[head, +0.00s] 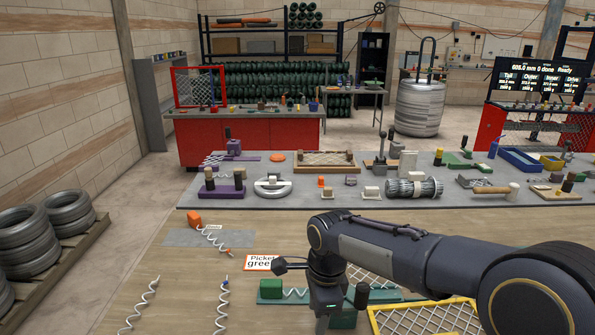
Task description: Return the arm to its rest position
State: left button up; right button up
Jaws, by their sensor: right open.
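My right arm reaches in from the right, and my right gripper (323,318) points down near the front edge of the view. It is open, over or beside a green fixture (271,289) on the wooden bench; its fingertips are partly cut off or hidden, so I cannot tell whether they touch anything. A green block (345,318) and a black knob (362,294) are just right of the gripper. A yellow-framed mesh panel (425,318) lies partly under my forearm. My left gripper is not in view.
Loose wire spirals (140,306) lie on the bench at the left. A sign reading "Picket green" (261,263) stands behind the gripper. A grey worktop (400,212) beyond holds several tools and fixtures.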

jog(key=s+d+r+n+t+y, duration=0.25)
jog(key=s+d+n, duration=0.25)
jog(key=s+d, duration=0.3)
jog(key=s+d+r+n+t+y, duration=0.1)
jog(key=s+d+r+n, duration=0.2)
jog(key=s+d+n, duration=0.35)
jog(key=s+d+f+n+t, duration=0.2)
jog(key=s+f+n, duration=0.1)
jog(key=s, duration=0.5)
jog(key=shift+f+h, duration=0.15)
jog(key=shift+h, duration=0.2)
